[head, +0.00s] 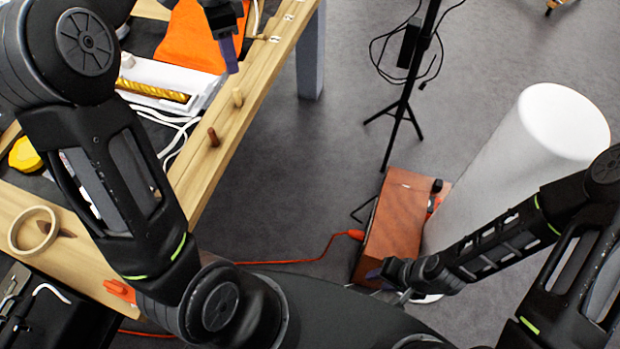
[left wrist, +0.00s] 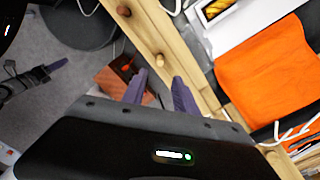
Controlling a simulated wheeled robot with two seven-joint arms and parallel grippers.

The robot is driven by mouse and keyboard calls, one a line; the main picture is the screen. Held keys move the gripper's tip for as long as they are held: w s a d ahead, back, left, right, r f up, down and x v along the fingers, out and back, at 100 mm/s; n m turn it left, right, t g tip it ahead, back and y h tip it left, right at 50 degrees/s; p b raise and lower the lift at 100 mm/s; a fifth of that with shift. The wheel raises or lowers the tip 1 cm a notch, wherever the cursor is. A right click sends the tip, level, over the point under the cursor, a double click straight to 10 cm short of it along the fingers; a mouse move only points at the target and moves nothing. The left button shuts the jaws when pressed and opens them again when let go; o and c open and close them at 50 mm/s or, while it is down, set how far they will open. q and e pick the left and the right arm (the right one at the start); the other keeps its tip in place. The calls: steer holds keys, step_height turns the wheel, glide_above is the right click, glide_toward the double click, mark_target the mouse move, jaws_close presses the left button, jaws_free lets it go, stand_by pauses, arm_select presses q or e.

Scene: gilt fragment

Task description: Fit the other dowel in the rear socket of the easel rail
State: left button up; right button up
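The easel rail (head: 194,182) is the pale wooden beam along the table's right edge. A dark brown dowel (head: 213,137) stands upright in it, and a pale dowel (head: 238,97) stands farther back. Both also show in the left wrist view, the brown one (left wrist: 123,11) and the pale one (left wrist: 160,59). My left gripper (left wrist: 160,76) is open, its purple fingers apart, with the pale dowel seen just beyond and between the tips. In the head view my left gripper (head: 231,62) is over the rail behind that dowel. My right gripper (head: 378,273) is low at the right; its opening is unclear.
An orange cloth (head: 190,38), a white tray (head: 207,91) with a gold rod and white cables lie on the table. A wooden ring (head: 13,236) is at front left. An orange-brown box (head: 396,225), white cylinder (head: 500,170) and black tripod stand (head: 403,100) occupy the floor.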

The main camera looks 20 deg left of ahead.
arm_select(q)
steer(key=d+f+n+h, duration=0.1)
steer(key=d+f+n, duration=0.1)
steer(key=d+f, duration=0.75)
steer(key=d+f+n+h, duration=0.1)
steer(key=d+f, duration=0.3)
steer(key=f, duration=1)
steer(key=s+d+f+n+h, duration=0.1)
steer(key=s+d+f+n, duration=0.3)
steer(key=s+d+f, duration=0.4)
steer(key=s+d+f+n+h, duration=0.1)
steer(key=s+d+f+n, duration=0.3)
steer(key=s+d+f, duration=0.4)
steer(key=s, duration=0.5)
steer(key=shift+s+t, duration=0.2)
steer(key=shift+t, duration=0.1)
